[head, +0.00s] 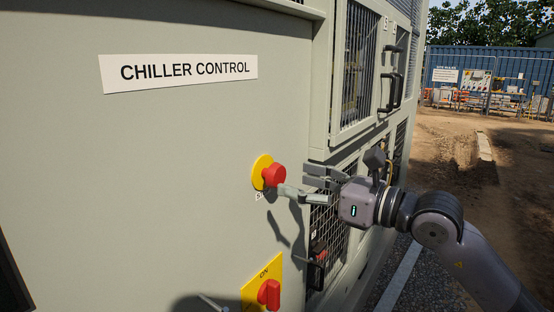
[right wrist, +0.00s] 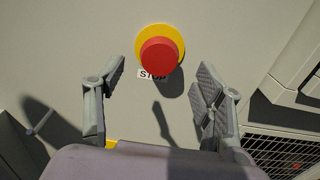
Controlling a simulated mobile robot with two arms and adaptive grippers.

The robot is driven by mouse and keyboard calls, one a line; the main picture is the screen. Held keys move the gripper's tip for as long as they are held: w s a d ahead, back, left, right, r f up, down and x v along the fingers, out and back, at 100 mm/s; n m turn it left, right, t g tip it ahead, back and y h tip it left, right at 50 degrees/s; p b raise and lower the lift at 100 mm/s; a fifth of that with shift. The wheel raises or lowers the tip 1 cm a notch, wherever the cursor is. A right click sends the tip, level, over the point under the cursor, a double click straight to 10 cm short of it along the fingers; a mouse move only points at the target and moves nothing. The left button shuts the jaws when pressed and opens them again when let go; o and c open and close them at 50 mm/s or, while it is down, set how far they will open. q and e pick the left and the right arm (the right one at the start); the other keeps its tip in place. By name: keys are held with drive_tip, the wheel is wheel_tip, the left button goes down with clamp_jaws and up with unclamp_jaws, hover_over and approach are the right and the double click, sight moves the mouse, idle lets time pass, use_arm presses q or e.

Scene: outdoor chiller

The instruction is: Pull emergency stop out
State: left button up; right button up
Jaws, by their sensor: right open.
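The emergency stop is a red mushroom button (head: 273,175) on a yellow round base (head: 260,170), set on the pale chiller panel. In the right wrist view the red button (right wrist: 160,56) is ahead of the fingers, a little above the gap between their tips, with a partly hidden "STOP" label beneath it. My right gripper (head: 292,181) comes in from the right, its fingers spread and empty. In the right wrist view this gripper (right wrist: 161,80) has one finger on each side, neither seen closed on the button. My left gripper is not in view.
A red rotary switch (head: 268,293) on a yellow "ON" plate sits below the button. A "CHILLER CONTROL" sign (head: 180,71) is above. To the right are mesh panels and a door with black handles (head: 391,92). Open ground lies at the right.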

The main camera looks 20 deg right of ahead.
sight(280, 177)
drive_tip(key=p+x, duration=0.1)
drive_tip(key=x, duration=0.3)
drive_tip(key=shift+w+a+r+p, duration=0.2)
drive_tip(key=shift+w+a+p, duration=0.05)
drive_tip(key=shift+p, duration=0.15)
drive_tip(key=shift+w+a+f, duration=0.2)
drive_tip(key=shift+w+a, duration=0.2)
drive_tip(key=shift+w, duration=0.1)
drive_tip(key=shift+c, duration=0.3)
clamp_jaws()
